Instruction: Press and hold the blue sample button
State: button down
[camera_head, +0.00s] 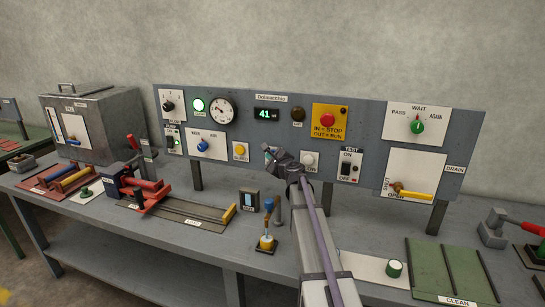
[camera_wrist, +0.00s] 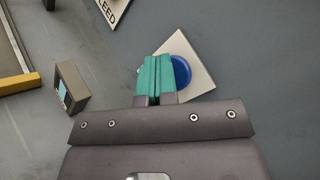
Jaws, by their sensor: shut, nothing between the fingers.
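The blue button (camera_wrist: 181,71) is round and sits on a white square plate (camera_wrist: 203,77) in the wrist view. My gripper (camera_wrist: 159,60) has teal fingertips pressed together with nothing between them. The fingertips overlap the left part of the button in that view; I cannot tell whether they touch it. In the head view my gripper (camera_head: 268,151) is at the lower middle of the grey panel (camera_head: 365,105), and the blue button is not visible there, apparently hidden behind my gripper.
A yellow button (camera_head: 240,150) is just left of my gripper and a white button (camera_head: 308,159) just right. A red stop button (camera_head: 327,119) is above right.

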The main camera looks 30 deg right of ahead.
dwell(0.7)
jog(key=shift+s+a, duration=0.65)
jog(key=shift+s+a, duration=1.75)
jog(key=shift+s, duration=0.05)
jog(key=shift+a, duration=0.1)
dwell(1.1)
jog(key=s+a, duration=0.2)
jog(key=shift+s+a, duration=0.25)
jog(key=shift+s, duration=0.1)
jog(key=w+d, duration=0.6)
jog(key=shift+w, duration=0.15)
dwell(0.4)
